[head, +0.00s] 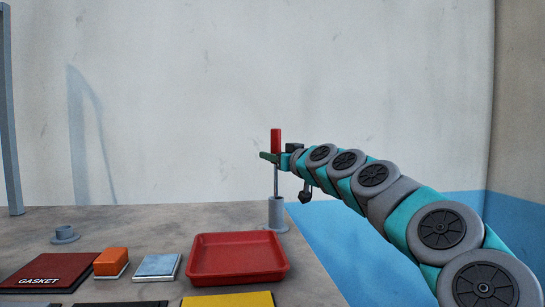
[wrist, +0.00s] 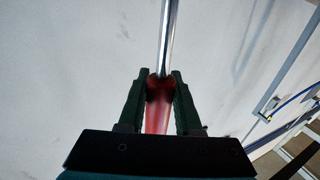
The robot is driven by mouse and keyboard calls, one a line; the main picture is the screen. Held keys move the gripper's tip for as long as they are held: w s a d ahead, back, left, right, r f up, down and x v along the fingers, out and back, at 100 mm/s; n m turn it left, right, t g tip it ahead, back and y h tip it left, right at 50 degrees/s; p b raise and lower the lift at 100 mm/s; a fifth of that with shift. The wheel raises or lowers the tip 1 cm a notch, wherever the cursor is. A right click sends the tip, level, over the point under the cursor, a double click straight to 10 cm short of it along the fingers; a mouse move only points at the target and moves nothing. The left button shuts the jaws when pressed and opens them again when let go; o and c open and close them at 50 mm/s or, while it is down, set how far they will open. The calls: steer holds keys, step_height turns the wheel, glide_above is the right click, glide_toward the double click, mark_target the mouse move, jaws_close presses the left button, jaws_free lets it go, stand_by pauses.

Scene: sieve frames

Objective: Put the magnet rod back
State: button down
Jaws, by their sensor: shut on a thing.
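The magnet rod has a red handle (head: 275,141) and a thin metal shaft. My gripper (head: 270,157) is shut on the lower part of the red handle and holds the rod upright, shaft down. In the wrist view, the gripper (wrist: 160,76) has its two dark green fingers on either side of the red handle (wrist: 157,112), with the shaft (wrist: 167,40) running out beyond them. A grey tube holder (head: 278,216) stands on the table directly below. The shaft's lower end meets the tube's mouth in the head view; I cannot tell whether it is inside or behind the rim.
A red tray (head: 238,276) lies in front of the tube. A blue-topped block (head: 157,266), an orange block (head: 111,261), a dark red GASKET panel (head: 48,270) and a yellow panel (head: 228,300) lie nearby. A small grey flanged socket (head: 65,234) stands at left.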

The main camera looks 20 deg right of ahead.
steer(key=shift+f, duration=0.2)
steer(key=c, duration=0.6)
jaws_free()
steer(key=shift+r, duration=0.1)
steer(key=s+d+b, duration=0.2)
steer(key=s, duration=0.9)
steer(key=shift+s+d, duration=0.15)
steer(key=shift+s, duration=0.25)
